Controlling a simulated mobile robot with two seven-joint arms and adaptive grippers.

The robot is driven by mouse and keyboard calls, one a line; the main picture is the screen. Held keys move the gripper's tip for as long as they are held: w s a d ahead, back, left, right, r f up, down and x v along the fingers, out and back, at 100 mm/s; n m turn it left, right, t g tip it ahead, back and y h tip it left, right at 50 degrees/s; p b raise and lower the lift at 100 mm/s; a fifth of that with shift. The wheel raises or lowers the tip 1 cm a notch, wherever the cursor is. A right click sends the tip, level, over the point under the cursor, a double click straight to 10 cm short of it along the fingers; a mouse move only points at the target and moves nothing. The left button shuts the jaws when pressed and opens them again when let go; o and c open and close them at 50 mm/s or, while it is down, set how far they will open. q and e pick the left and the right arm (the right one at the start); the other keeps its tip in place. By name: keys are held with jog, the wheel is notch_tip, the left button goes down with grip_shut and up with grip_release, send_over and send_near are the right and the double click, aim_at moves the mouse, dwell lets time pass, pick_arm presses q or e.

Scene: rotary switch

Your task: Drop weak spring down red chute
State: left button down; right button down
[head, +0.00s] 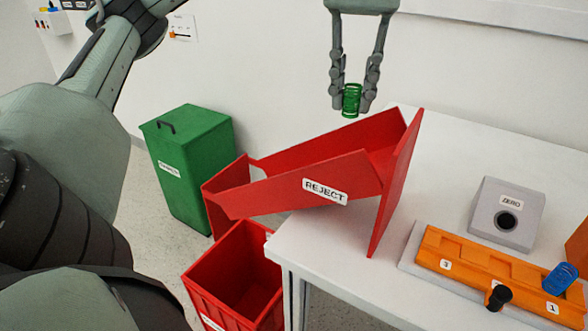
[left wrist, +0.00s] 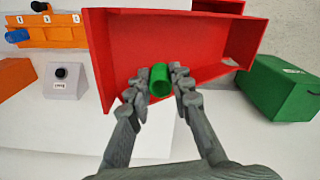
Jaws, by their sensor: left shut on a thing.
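My left gripper (head: 352,103) is shut on a green spring (head: 352,91), which it holds upright between its fingertips. The red chute (head: 300,190), labelled REJECT, slopes down to the left from the white table. In the head view the spring appears above the far side wall of the chute, near its upper end. In the left wrist view the spring (left wrist: 160,85) overlaps the chute (left wrist: 120,50) near its side edge; its exact height above it is unclear. My right gripper is not in view.
A red bin (head: 235,280) stands below the chute's low end, and a green bin (head: 190,160) stands behind. On the white table (head: 345,275) are an orange rack (head: 470,260) with a blue spring (head: 560,277) and black knob (head: 498,297), and a grey ZERO box (head: 503,213).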

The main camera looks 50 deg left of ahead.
pick_arm(q)
jog(key=c, duration=1.3)
grip_release()
notch_tip(320, 180, up, 12)
